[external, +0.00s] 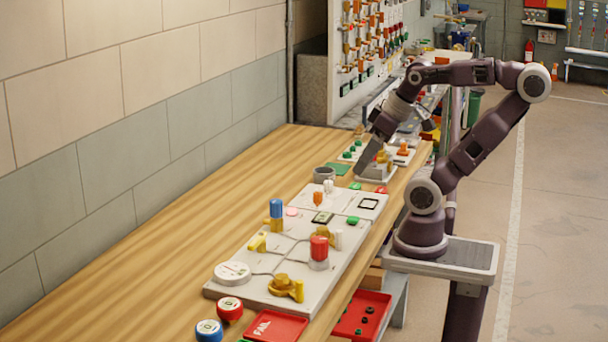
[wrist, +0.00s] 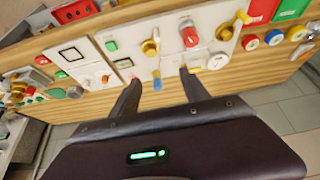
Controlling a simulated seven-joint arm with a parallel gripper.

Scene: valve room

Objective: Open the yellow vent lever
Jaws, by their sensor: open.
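Yellow levers show on a pale valve board (external: 222,290); I cannot tell which one is the vent lever. A bright yellow lever (external: 257,242) sits at the wall side, between a blue knob and a round gauge; it also shows in the wrist view (wrist: 193,70). A brass valve with a yellow handle (external: 287,289) is at the near end and appears in the wrist view (wrist: 228,31). Another brass valve (external: 326,234) stands beside a red knob (external: 319,248). My gripper (external: 362,170) is open and empty, beyond the board's far end, apart from all these levers.
A blue knob (external: 276,209) and a white gauge (external: 232,273) rise from the board. A grey cup (external: 325,174) stands beyond it. A red FAIL tray (external: 275,327) and round buttons (external: 229,309) are at the near end. The wooden bench (external: 160,265) is clear along the wall.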

